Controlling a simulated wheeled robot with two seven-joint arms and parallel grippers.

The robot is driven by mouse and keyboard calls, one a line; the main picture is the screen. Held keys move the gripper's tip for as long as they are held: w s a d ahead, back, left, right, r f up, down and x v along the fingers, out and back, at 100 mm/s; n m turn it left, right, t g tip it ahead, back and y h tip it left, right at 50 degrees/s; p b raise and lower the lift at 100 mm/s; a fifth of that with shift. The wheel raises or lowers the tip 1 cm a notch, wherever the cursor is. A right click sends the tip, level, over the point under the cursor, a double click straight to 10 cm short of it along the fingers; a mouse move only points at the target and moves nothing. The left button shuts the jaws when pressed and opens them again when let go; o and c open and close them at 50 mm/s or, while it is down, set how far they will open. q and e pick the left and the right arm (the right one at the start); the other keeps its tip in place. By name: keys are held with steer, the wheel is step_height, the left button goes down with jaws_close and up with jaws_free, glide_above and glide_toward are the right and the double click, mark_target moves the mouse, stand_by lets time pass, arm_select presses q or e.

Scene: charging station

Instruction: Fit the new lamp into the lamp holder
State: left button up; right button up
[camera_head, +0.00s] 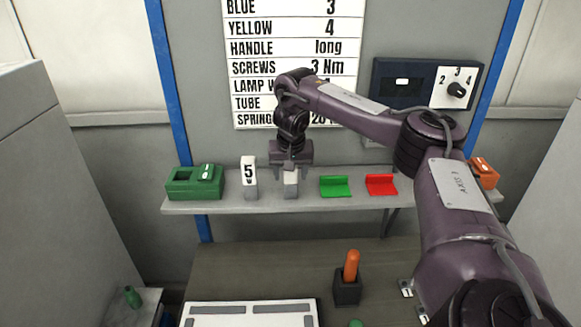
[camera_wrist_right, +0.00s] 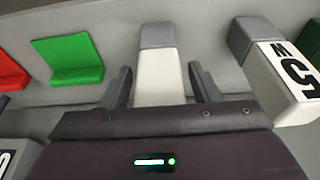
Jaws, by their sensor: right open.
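Two white blocks with grey bases, which look like lamps, stand on the shelf. One is marked 5 (camera_head: 249,171), and its "5 W" face shows in the wrist view (camera_wrist_right: 285,83). The other white block (camera_head: 291,179) is right of it, with its marking hidden from me. My right gripper (camera_head: 291,167) is over this second block. In the wrist view, the open fingers (camera_wrist_right: 160,92) stand on either side of the block (camera_wrist_right: 157,78), with gaps visible. I cannot tell which thing is the lamp holder. My left gripper is out of view.
A green box (camera_head: 188,190) with a recess stands at the shelf's left. Green (camera_head: 335,187) and red (camera_head: 381,185) angled holders stand to the right, and an orange device (camera_head: 485,172) beyond. A wall chart (camera_head: 270,48) has a lamp row partly hidden by my arm. An orange handle (camera_head: 351,265) stands below.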

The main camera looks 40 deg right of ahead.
steer(key=v, duration=1.2)
stand_by(0.6)
